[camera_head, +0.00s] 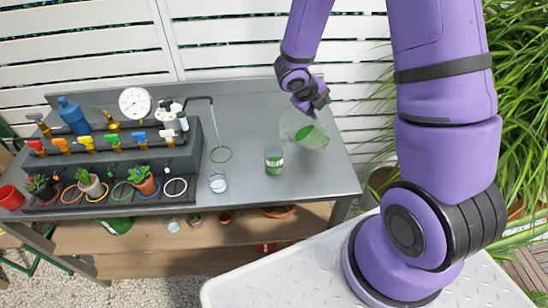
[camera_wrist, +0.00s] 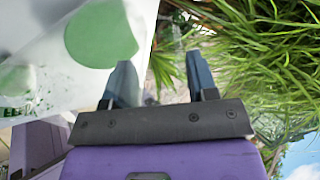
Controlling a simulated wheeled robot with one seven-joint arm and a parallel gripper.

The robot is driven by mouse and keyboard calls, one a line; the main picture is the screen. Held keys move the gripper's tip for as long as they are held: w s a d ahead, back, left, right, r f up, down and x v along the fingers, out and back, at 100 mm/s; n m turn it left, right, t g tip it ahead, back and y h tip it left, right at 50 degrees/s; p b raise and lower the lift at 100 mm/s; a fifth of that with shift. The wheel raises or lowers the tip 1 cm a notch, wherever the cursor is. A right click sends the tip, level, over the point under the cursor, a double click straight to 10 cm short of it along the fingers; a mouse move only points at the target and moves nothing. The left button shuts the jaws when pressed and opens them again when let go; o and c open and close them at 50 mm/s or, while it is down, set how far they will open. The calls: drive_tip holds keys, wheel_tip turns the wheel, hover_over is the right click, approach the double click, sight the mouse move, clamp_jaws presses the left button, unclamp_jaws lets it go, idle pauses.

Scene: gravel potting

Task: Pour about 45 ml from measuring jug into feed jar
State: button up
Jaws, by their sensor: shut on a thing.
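My gripper (camera_head: 318,104) is shut on the measuring jug (camera_head: 292,121), a clear vessel with green liquid inside, held above the right part of the bench. The jug is tilted, and its green liquid lies slanted at the lower right. In the wrist view the jug (camera_wrist: 60,75) fills the upper left, beside my gripper (camera_wrist: 158,62); the grip point is unclear. The feed jar (camera_head: 274,160), small and clear with a green label, stands upright on the bench, to the left of and below the jug in the picture. I see no stream between them.
A clear cup (camera_head: 217,182) stands at the bench's front edge. A grey rack (camera_head: 120,150) with coloured taps, a gauge and potted plants fills the left. Bare bench (camera_head: 250,110) lies behind the jar.

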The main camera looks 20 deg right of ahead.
idle(0.4)
drive_tip(key=shift+d+f+y, duration=0.25)
drive_tip(key=shift+d+y, duration=0.05)
drive_tip(key=shift+d, duration=0.1)
drive_tip(key=shift+w+d+f+y, duration=0.15)
drive_tip(key=shift+d+y, duration=0.2)
drive_tip(key=shift+d, duration=0.2)
drive_tip(key=shift+w+d+f+y, duration=0.1)
drive_tip(key=shift+d+y, duration=0.25)
drive_tip(key=shift+d, duration=0.15)
drive_tip(key=shift+w+d+f+g+y+b, duration=0.15)
drive_tip(key=shift+d+f+g+y+b, duration=0.3)
drive_tip(key=shift+d+y, duration=0.4)
drive_tip(key=shift+w+d+f+y+b, duration=0.2)
drive_tip(key=shift+d+f+y+b, duration=0.3)
drive_tip(key=shift+d+f+y, duration=0.45)
drive_tip(key=shift+w+d+f+g+y+b, duration=0.1)
drive_tip(key=shift+d+f+g+y+b, duration=0.25)
drive_tip(key=shift+d+f+y, duration=0.45)
drive_tip(key=shift+f, duration=0.1)
